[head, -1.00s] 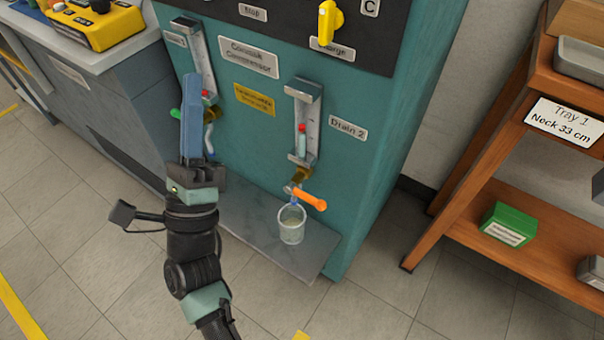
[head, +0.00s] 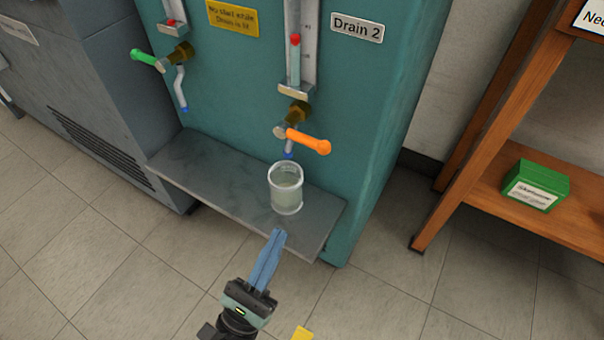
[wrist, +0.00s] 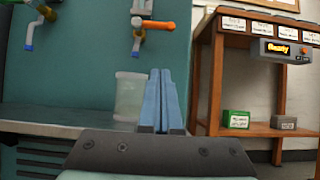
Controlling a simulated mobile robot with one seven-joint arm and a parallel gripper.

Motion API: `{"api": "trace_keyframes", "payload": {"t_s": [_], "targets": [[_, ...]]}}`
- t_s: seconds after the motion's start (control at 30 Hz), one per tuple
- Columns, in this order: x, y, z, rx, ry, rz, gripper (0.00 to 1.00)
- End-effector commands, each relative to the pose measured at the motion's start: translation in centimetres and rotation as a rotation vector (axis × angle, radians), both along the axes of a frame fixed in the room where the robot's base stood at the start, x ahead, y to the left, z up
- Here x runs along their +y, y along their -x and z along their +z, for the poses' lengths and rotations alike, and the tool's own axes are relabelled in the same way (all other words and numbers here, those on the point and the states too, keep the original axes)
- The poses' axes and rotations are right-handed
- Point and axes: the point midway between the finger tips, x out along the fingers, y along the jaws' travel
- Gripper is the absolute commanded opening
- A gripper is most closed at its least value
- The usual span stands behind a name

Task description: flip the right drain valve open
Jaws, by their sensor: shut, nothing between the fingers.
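The right drain valve has an orange lever (head: 309,141) on a brass body (head: 294,117) under the Drain 2 gauge. The lever points to the right and slightly down in the head view. It also shows at the top of the wrist view (wrist: 158,25). A clear cup (head: 286,188) with some liquid stands on the shelf below the blue-tipped spout. My gripper (head: 279,234), with blue fingers, is shut and empty. It is in front of the shelf, below and apart from the lever. In the wrist view its fingers (wrist: 161,75) point toward the panel, right of the cup.
The left drain valve has a green lever (head: 143,57). The grey shelf (head: 210,180) juts out under both spouts. A wooden rack (head: 480,150) with a green box (head: 535,187) stands at the right. Floor between is clear.

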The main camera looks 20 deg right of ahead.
Motion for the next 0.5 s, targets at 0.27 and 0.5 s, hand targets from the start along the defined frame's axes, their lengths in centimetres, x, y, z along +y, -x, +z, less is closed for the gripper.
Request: {"api": "trace_keyframes", "payload": {"t_s": [0.27, 0.5], "targets": [[0.0, -0.1, 0.2, 0.001, 0.001, 0.0, 0.0], [-1.8, -1.3, 1.6, -0.002, 0.001, -0.003, 0.0]]}}
